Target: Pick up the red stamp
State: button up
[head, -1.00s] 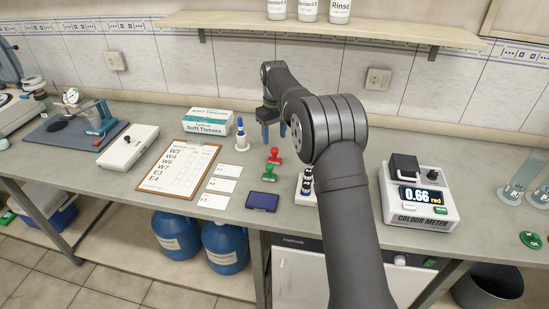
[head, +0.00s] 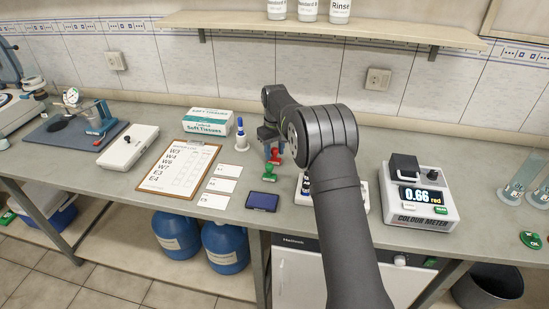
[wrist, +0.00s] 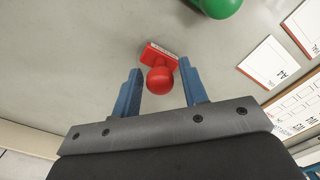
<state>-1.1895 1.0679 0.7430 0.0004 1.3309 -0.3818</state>
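The red stamp (head: 275,156) stands on the bench, with the green stamp (head: 270,173) in front of it. In the wrist view the red stamp's round knob (wrist: 160,80) and its rectangular base (wrist: 160,56) show between the two blue fingers. My gripper (wrist: 159,78) is open and points down, with a finger on each side of the stamp and a gap to each. In the head view my gripper (head: 273,148) is right at the red stamp. The green stamp's knob (wrist: 219,5) shows at the wrist view's top edge.
A blue ink pad (head: 262,201) lies in front of the stamps. White cards (head: 222,185) and a clipboard (head: 178,168) lie to the left. A blue-and-white bottle (head: 240,134) and a tissue box (head: 208,122) stand behind left. A colour meter (head: 420,200) stands to the right.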

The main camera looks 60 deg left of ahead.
aim_at(275, 148)
jog(key=c, duration=0.7)
jog(key=shift+r, duration=0.2)
jog(key=shift+r, duration=0.25)
notch_tip(275, 148, up, 4)
jog(key=shift+f, duration=0.15)
jog(key=w+d+r, duration=0.6)
jog(key=w+d, duration=0.1)
jog(key=d, duration=0.2)
jog(key=shift+d+r, duration=0.25)
